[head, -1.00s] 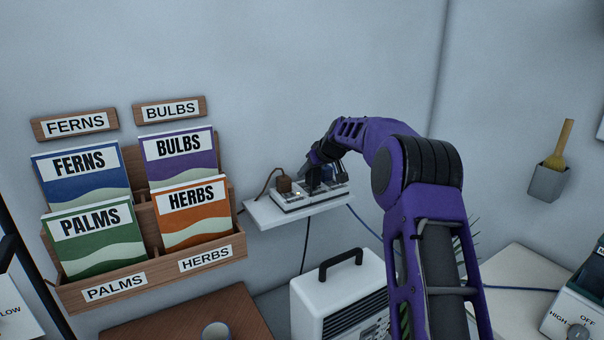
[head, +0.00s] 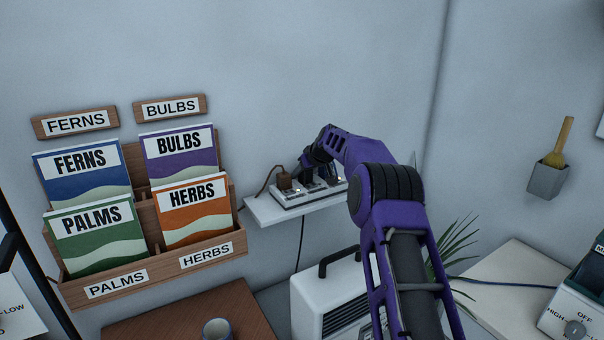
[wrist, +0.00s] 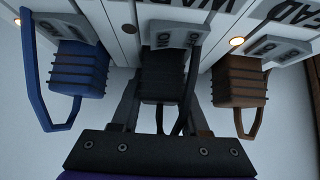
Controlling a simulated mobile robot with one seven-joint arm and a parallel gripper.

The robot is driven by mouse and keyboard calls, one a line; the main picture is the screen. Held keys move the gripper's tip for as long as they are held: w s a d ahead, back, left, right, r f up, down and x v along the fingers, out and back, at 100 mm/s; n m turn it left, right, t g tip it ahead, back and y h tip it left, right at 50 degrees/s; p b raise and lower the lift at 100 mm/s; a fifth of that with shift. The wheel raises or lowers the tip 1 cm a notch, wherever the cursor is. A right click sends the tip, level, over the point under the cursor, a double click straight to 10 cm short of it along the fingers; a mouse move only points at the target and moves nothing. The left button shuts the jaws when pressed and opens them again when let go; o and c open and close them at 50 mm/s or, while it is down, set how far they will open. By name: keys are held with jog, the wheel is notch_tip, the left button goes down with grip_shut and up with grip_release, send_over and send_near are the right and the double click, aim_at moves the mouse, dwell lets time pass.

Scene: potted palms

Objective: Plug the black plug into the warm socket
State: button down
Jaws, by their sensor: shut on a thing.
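A white power strip (head: 296,194) sits on a small wall shelf, and its face fills the top of the wrist view (wrist: 128,15). The black plug (wrist: 160,76) is between my gripper's fingers (wrist: 160,92), at the strip's middle position, beside a partly cut-off label reading "WAR". Its front end meets the strip in this view; I cannot tell how deep it sits. My gripper (head: 313,172) is shut on it and hides most of it in the head view. A brown plug (wrist: 240,82) is at the position to the right and a blue plug (wrist: 78,70) to the left.
The white shelf (head: 262,211) holds the strip against the wall. A seed-packet rack (head: 160,277) stands at left. A white heater (head: 306,290) is below the shelf. A palm (head: 456,243) and a white table (head: 505,290) are at right. The wall above is clear.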

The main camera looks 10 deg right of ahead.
jog(key=shift+f, duration=0.25)
jog(key=shift+c, duration=2.1)
grip_release()
jog(key=shift+s+r, duration=0.1)
jog(key=shift+r, duration=0.3)
jog(key=v, duration=1.2)
jog(key=shift+b, duration=0.35)
jog(key=shift+f, duration=0.1)
